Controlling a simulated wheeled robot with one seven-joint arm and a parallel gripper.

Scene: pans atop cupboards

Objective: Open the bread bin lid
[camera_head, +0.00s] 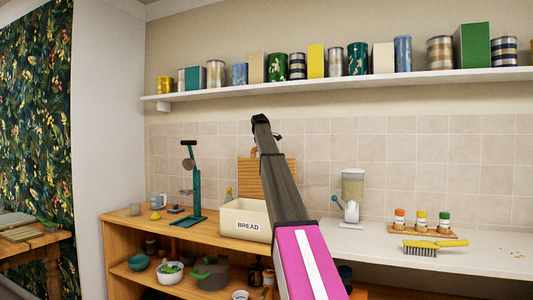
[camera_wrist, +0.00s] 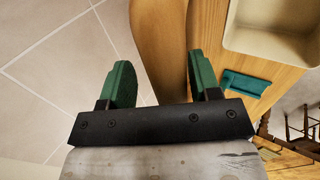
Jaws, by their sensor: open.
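The cream bread bin (camera_head: 247,227), marked BREAD, stands on the wooden counter left of my arm in the head view. Its top looks open, and its hollow inside shows at the upper right of the wrist view (camera_wrist: 272,52). A wooden board (camera_head: 250,170) stands upright behind the bin against the tiles; I cannot tell whether it is the lid. My gripper (camera_wrist: 158,62) is open, with green fingertips apart. A brown wooden piece (camera_wrist: 160,35) shows between and beyond them; contact is unclear. My arm hides the gripper in the head view.
A teal stand (camera_head: 195,195) and a yellow lemon (camera_head: 155,215) are left of the bin. A dispenser (camera_head: 352,190), spice jars (camera_head: 421,221) and a brush (camera_head: 435,246) are to the right. A shelf (camera_head: 330,82) with several tins runs above. Pots sit below the counter.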

